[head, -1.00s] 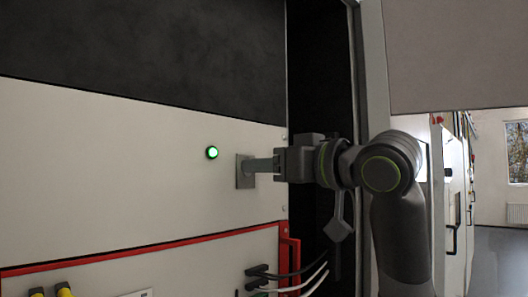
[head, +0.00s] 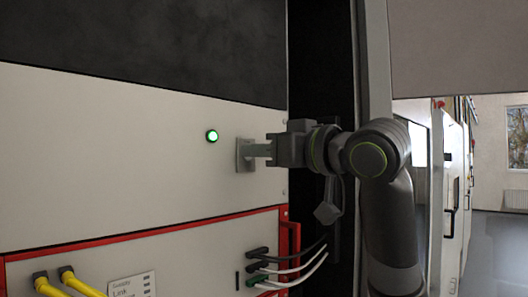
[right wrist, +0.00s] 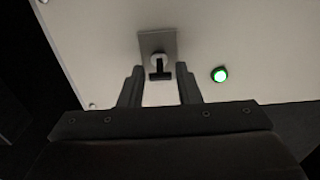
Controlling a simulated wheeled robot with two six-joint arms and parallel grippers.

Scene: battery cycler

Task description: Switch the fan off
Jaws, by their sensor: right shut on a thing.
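The switch sits on a small grey metal plate (head: 243,155) on the white panel, near its right edge. In the right wrist view the switch (right wrist: 159,62) shows as a pale round boss with a dark lever, in front of the plate. My right gripper (head: 262,151) reaches it from the right. Its fingers stand on both sides of the lever in the right wrist view, and it is shut on the switch. The fingers hide part of the switch in the head view. A green lamp (head: 212,136) beside it is lit. My left gripper is out of view.
Below is a red-framed unit (head: 130,241) with yellow cables (head: 82,285) and black and white plugged leads (head: 290,268). A dark cabinet gap (head: 318,60) and grey post stand right of the panel. The panel left of the lamp is clear.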

